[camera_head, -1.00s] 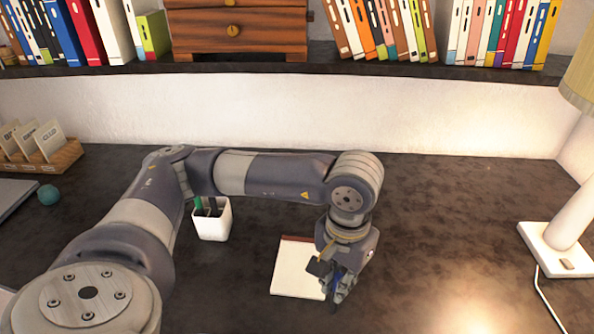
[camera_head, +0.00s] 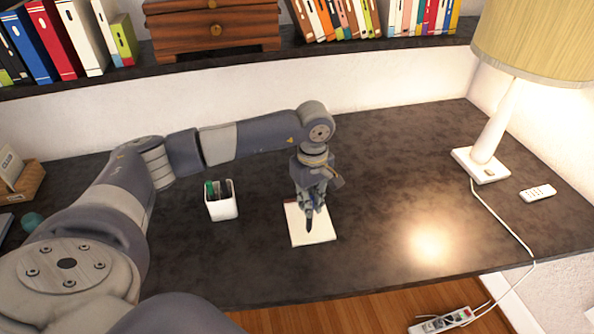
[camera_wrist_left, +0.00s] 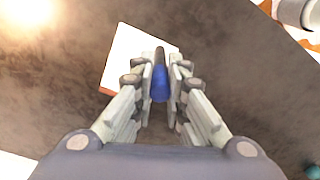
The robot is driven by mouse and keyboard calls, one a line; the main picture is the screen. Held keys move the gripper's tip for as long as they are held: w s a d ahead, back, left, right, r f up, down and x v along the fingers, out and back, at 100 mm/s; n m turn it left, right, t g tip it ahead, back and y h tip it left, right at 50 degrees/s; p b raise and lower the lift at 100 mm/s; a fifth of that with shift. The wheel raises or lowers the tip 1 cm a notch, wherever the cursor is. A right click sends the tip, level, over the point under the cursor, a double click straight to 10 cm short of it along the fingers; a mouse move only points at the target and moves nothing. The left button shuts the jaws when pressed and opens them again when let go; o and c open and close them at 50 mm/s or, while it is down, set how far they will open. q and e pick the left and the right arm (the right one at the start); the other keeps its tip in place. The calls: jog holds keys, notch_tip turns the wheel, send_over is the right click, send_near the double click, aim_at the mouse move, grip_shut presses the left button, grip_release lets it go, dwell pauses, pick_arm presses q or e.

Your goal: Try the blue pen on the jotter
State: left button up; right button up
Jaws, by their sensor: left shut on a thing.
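The jotter (camera_head: 321,231), a cream pad with a reddish-brown edge, lies flat on the dark desk; it also shows in the left wrist view (camera_wrist_left: 125,58). My left gripper (camera_head: 310,207) is over the jotter, pointing down. In the left wrist view its fingers (camera_wrist_left: 160,82) are shut on the blue pen (camera_wrist_left: 160,86), which has a dark end away from the wrist. In the head view the pen's dark lower end (camera_head: 309,224) appears over the jotter. I cannot tell whether it touches the paper. My right gripper is not in view.
A white pen cup (camera_head: 222,208) with green and dark items stands left of the jotter. A lamp (camera_head: 490,140) and a white remote (camera_head: 538,193) are at the right, with a cord running off the desk edge. The desk right of the jotter is clear.

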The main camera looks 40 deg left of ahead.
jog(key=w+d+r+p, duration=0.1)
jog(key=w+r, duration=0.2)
pick_arm(q)
jog(key=w+a+f+n+b, duration=0.2)
jog(key=a+f+n+b, duration=0.1)
jog(key=a+f+b, duration=0.1)
jog(key=shift+f+b, duration=0.3)
jog(key=shift+f, duration=0.3)
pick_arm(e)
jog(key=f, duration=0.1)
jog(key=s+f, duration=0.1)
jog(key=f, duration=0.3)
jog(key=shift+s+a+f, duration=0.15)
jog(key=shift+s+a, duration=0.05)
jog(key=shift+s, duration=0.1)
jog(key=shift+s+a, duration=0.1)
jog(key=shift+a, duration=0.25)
